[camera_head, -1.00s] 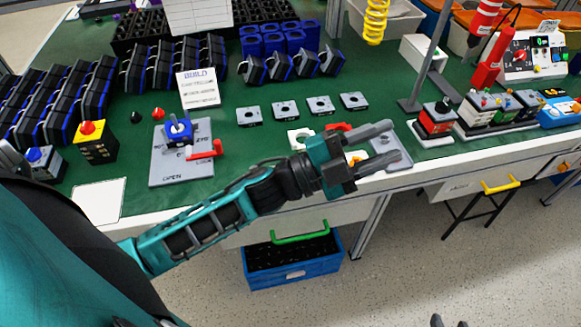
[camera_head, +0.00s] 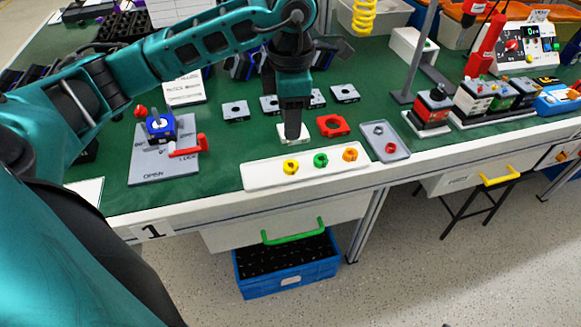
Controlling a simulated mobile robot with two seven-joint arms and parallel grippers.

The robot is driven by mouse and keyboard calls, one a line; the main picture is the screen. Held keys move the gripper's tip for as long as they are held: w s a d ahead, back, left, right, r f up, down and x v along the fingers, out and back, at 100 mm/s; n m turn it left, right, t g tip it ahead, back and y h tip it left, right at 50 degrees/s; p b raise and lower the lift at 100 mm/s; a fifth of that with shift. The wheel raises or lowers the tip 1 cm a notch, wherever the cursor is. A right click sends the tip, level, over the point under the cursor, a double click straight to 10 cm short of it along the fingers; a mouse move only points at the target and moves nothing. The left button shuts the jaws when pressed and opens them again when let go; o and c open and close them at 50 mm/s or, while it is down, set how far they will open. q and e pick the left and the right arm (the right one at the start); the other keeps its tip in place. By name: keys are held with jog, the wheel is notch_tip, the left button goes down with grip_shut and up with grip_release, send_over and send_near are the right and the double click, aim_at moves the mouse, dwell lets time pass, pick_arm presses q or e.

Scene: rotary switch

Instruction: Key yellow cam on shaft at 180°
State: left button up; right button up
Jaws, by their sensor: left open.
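The yellow cam (camera_head: 291,167) lies on a white tray (camera_head: 262,179) near the table's front edge, left of a green cam (camera_head: 321,160) and an orange cam (camera_head: 350,155). My left gripper (camera_head: 292,138) points down just behind the yellow cam, over a white square part (camera_head: 283,131), and holds nothing that I can see. It is seen edge-on, so the gap between its fingers is hidden. A blue fixture (camera_head: 160,127) with a white top stands on a grey plate (camera_head: 150,172) at the left; I cannot make out the shaft clearly. My right gripper is out of view.
A red lever (camera_head: 188,147) sits on the plate. A red ring part (camera_head: 333,126) and a grey tray (camera_head: 386,143) lie right of my gripper. Several grey square plates lie behind. A post (camera_head: 417,55) and assembled switches (camera_head: 432,111) stand at the right.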

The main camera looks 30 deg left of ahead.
aim_at(291, 159)
pick_arm(q)
notch_tip(291, 159, down, 11)
jog(key=shift+d+r+b, duration=0.1)
jog(key=shift+d+b, duration=0.05)
jog(key=shift+b, duration=0.25)
jog(key=shift+c, duration=0.2)
jog(key=c, duration=0.6)
